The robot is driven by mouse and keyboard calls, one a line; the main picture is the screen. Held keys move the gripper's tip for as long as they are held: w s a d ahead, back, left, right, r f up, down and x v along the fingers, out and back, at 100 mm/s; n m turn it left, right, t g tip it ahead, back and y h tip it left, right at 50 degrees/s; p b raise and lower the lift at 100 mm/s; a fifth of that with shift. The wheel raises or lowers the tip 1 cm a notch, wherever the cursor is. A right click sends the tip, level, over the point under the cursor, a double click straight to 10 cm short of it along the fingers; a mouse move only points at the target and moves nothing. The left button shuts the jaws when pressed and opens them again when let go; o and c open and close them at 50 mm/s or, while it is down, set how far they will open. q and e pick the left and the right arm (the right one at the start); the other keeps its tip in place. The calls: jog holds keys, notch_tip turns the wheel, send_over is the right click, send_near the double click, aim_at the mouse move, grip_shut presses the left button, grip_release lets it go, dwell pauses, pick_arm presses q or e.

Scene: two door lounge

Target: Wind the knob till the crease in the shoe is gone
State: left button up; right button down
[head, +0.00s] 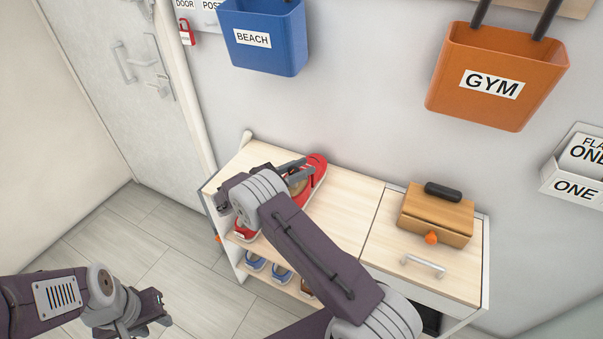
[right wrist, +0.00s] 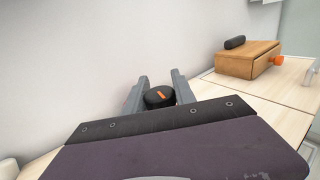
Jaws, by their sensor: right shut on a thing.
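A red shoe (head: 319,169) with a pale sole lies on the light wooden top of a low cabinet, partly covered by my right arm; its crease cannot be made out. A black round knob with an orange mark (right wrist: 160,97) shows in the right wrist view between the fingers of my right gripper (right wrist: 160,84), which is shut on it. In the head view my right gripper (head: 299,173) is over the shoe, and the knob is hidden there. My left gripper (head: 150,316) hangs low at the left, apart from the cabinet; its jaw opening is unclear.
The cabinet top (head: 345,212) is bare beside the shoe. A wooden box (head: 420,211) with an orange knob and a black brush-like piece (head: 443,192) stands on its right part. Blue shoes (head: 282,274) sit below. Blue (head: 268,52) and orange (head: 490,105) bins hang on the wall.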

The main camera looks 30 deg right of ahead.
jog(key=c, duration=1.1)
grip_release()
jog(key=a, duration=0.3)
jog(key=a+b, duration=0.1)
jog(key=a, duration=0.2)
jog(key=s+a, duration=0.1)
jog(key=a, duration=0.2)
